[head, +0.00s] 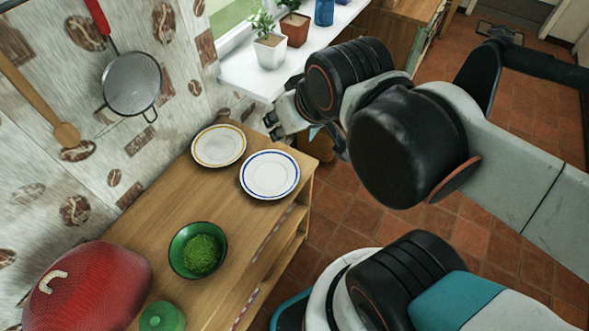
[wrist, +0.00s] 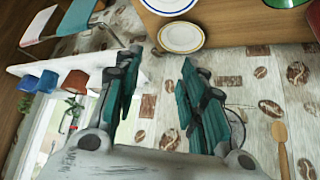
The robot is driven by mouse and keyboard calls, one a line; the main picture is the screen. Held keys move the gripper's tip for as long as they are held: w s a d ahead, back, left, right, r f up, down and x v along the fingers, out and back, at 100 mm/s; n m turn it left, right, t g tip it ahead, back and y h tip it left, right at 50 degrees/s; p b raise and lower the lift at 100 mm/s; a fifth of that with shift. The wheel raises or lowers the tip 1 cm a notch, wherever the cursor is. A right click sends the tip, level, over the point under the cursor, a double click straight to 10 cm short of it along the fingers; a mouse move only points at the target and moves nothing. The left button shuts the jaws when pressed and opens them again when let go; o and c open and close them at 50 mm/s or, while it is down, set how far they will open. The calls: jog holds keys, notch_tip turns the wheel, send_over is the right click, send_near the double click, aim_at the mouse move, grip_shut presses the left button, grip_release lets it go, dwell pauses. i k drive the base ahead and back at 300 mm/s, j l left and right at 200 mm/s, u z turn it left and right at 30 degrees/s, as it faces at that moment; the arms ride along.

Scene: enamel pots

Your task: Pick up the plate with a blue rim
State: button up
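The plate with a blue rim (head: 270,175) lies flat on the wooden cabinet top, near its far right corner in the head view. In the wrist view, part of this plate (wrist: 168,5) shows at the top edge, cut off by the frame. My gripper (head: 278,122) is up by the window sill, beyond the plates in the head view and apart from them. In the wrist view, my gripper (wrist: 160,57) has its two fingers spread, with nothing between them.
A yellow-rimmed plate (head: 218,146) lies close beside the blue-rimmed one. A green bowl (head: 176,254), a red cover (head: 95,285) and a green lid (head: 162,317) stand nearer. Potted plants (head: 270,50) stand on the sill (head: 240,75). A strainer (head: 131,83) hangs on the wall.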

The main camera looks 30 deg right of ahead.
aim_at(267, 174)
jog(key=k+j+z, duration=0.15)
jog(key=j+z, duration=0.25)
jog(key=k+j+z, duration=0.25)
jog(key=j+z, duration=0.15)
